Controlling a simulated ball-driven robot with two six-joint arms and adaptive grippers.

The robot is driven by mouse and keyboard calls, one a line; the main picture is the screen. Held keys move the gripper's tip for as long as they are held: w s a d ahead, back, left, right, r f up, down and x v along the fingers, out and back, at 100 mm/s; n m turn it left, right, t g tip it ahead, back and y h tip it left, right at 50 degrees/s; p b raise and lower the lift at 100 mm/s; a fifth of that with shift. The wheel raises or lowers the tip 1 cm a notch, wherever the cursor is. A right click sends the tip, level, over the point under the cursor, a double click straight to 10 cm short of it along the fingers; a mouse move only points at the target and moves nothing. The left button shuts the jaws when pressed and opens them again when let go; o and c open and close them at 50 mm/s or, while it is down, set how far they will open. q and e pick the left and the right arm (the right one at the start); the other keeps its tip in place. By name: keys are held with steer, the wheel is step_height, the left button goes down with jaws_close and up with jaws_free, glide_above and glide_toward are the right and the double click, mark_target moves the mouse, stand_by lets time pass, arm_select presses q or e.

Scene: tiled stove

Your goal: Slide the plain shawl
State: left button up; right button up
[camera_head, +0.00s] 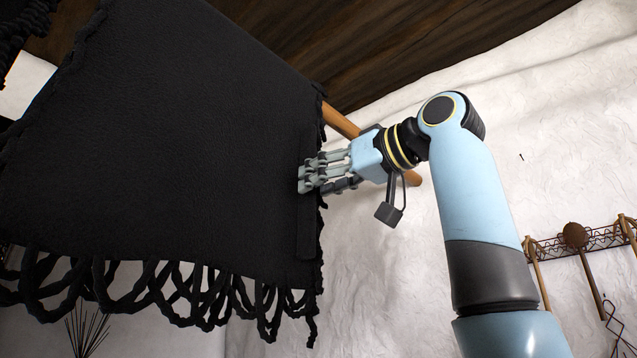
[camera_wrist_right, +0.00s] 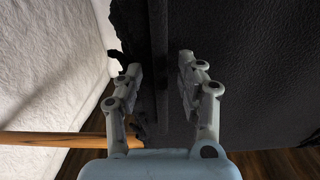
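The plain black shawl (camera_head: 170,130) hangs from a wooden rod (camera_head: 340,120) and fills the left half of the head view, with a looped fringe along its bottom. A narrow dark upright strip (camera_head: 306,230) runs along its right edge. My right gripper (camera_head: 306,178) is at that edge, coming from the right. In the right wrist view, the gripper's fingers (camera_wrist_right: 160,66) are apart, one on each side of the strip (camera_wrist_right: 158,40), with gaps visible. The shawl (camera_wrist_right: 250,70) lies behind them. I cannot tell if a finger touches the cloth. My left gripper is not in view.
The wooden rod also crosses low in the right wrist view (camera_wrist_right: 50,139). A rough white wall (camera_head: 550,90) stands behind, under a dark wooden ceiling (camera_head: 400,40). A rack with hanging utensils (camera_head: 575,235) is at the lower right. Black braided fringe (camera_head: 25,25) hangs at the upper left.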

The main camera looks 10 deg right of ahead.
steer(key=v, duration=1.1)
steer(key=shift+d, duration=0.1)
